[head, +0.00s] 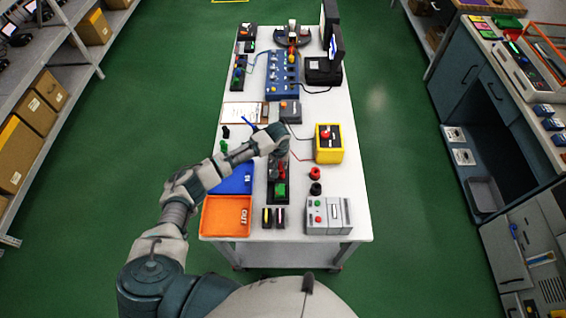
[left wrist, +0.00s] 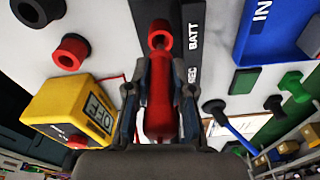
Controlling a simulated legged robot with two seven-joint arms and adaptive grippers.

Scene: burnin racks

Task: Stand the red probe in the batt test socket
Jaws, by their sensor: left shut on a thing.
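My left gripper (left wrist: 158,100) is shut on the red probe (left wrist: 158,108), with one finger on each side of its body. A red ringed part (left wrist: 160,28) lies just ahead of the probe; I cannot tell whether it is the probe's collar or a socket. Behind it is a black panel (left wrist: 181,15) lettered BATT. In the head view my left gripper (head: 277,163) is over the long black unit (head: 277,218) on the table. The arm and hand hide much of this spot, and I cannot tell whether the probe touches the socket. My right gripper is not seen.
A red holder (head: 315,173) and a black holder (head: 315,188) stand right of the unit. A yellow box (head: 328,156) with a red button is behind them. A grey box (head: 328,228) stands in front. Blue (head: 234,182) and orange (head: 227,228) trays lie left.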

